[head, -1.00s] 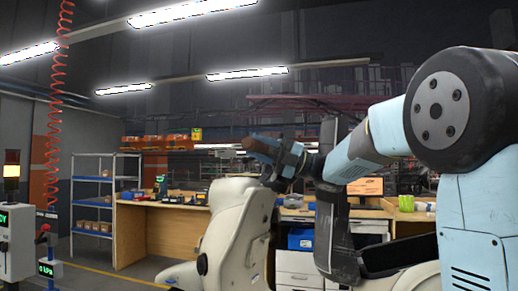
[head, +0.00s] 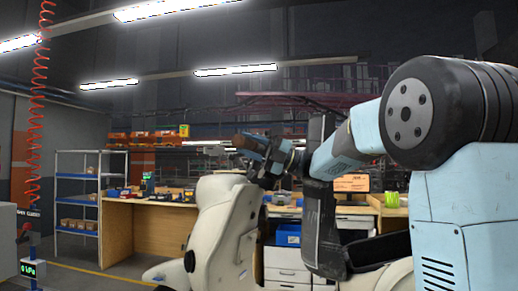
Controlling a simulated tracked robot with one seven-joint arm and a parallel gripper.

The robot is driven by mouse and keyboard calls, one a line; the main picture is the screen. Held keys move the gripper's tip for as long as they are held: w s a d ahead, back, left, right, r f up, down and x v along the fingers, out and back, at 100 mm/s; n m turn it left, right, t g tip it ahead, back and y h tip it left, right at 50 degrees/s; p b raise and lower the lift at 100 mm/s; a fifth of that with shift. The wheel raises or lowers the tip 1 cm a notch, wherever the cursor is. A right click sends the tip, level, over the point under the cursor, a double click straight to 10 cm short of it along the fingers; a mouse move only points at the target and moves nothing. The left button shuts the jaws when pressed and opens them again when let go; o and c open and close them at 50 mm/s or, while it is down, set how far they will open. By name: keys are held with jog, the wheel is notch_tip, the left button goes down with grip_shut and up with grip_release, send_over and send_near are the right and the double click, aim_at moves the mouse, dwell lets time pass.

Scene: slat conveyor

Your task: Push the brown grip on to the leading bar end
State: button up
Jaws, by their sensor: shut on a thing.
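My gripper (head: 262,149) is a small blue shape at the end of my arm, near the picture's middle. It is shut on the brown grip (head: 241,140), which juts out to its left, roughly level. A cream scooter body (head: 216,228) stands below and to the left of my gripper. The grip shows above the scooter's upper part, but I cannot tell the distance between them. I cannot make out the leading bar end. My gripper's fingertips are too small to see clearly.
A wooden workbench (head: 145,240) with small bins stands behind the scooter. A blue and grey shelf (head: 76,229) is at the left. A red coiled hose (head: 38,110) hangs near a gauge (head: 33,269) at the left edge. White drawers (head: 287,262) stand behind my arm.

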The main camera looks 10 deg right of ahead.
aim_at(256, 146)
jog(key=shift+d, duration=0.1)
jog(key=shift+c, duration=0.6)
jog(key=shift+s+r+h, duration=0.1)
jog(key=shift+s+h, duration=0.1)
jog(key=shift+h, duration=0.2)
jog(key=shift+w+d, duration=0.2)
jog(key=shift+w, duration=0.25)
jog(key=shift+w+d, duration=0.15)
jog(key=shift+w, duration=0.15)
jog(key=shift+w+d, duration=0.2)
jog(key=shift+w, duration=0.35)
jog(key=shift+w+d, duration=0.2)
jog(key=shift+w, duration=0.3)
jog(key=shift+w+d, duration=0.15)
jog(key=shift+w, duration=0.15)
jog(key=shift+w+d, duration=0.15)
jog(key=shift+w, duration=0.3)
